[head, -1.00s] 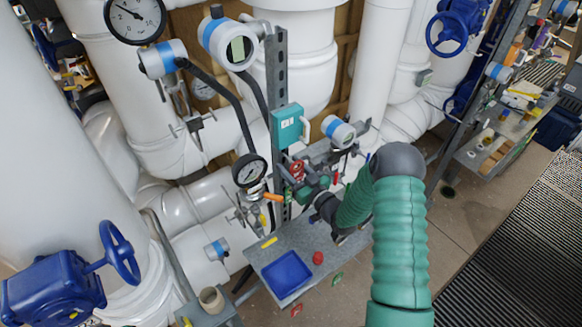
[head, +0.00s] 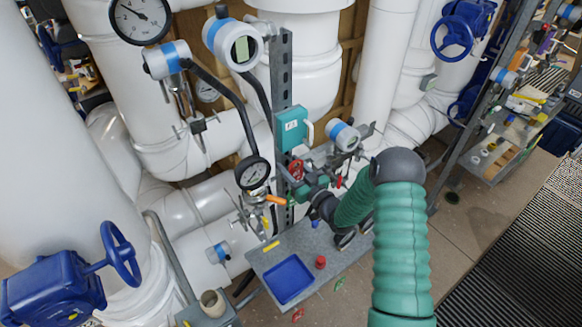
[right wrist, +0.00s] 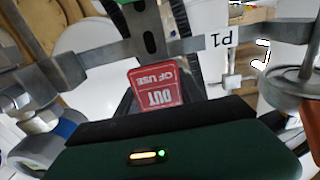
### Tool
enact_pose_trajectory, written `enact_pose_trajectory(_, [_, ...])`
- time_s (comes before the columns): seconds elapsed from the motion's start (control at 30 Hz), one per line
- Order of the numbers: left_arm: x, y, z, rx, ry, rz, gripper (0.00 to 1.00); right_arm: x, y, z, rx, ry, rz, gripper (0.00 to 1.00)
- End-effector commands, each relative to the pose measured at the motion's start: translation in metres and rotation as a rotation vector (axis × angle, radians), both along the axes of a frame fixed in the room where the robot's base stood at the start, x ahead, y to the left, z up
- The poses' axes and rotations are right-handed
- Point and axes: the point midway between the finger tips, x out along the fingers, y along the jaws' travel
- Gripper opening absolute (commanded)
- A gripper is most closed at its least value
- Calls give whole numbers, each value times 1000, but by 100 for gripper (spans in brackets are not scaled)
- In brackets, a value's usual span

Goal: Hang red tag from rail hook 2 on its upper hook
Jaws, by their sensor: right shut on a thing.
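The red tag (right wrist: 155,88) reads "OUT OF USE", upside down in the right wrist view. It is at the fingers of my right gripper (right wrist: 153,103), which is shut on it. A grey rail (right wrist: 95,55) marked "P1" crosses just beyond the tag. In the head view my right gripper (head: 312,188) is at the rail below the teal box, partly covered by my own wrist. Which hook is number 2, and whether the tag touches a hook, I cannot tell. My left gripper is not in view.
A teal box (head: 291,128) is on the upright strut (head: 281,70). A pressure gauge (head: 252,172) and an orange-handled valve (head: 277,199) are close left of the gripper. Below is a grey shelf (head: 262,262) with a blue tray (head: 288,278) and a red knob (head: 320,262).

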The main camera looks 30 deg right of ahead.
Motion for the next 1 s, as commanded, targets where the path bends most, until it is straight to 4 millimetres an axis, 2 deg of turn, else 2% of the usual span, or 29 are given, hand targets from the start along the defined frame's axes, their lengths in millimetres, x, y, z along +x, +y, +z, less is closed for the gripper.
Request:
enact_pose_trajectory(0.53, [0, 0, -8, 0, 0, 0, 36, 10, 1, 0, 0, 0, 0, 18])
enact_pose_trajectory(1.0, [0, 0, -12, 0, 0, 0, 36, 10, 1, -4, 0, 0, 0, 18])
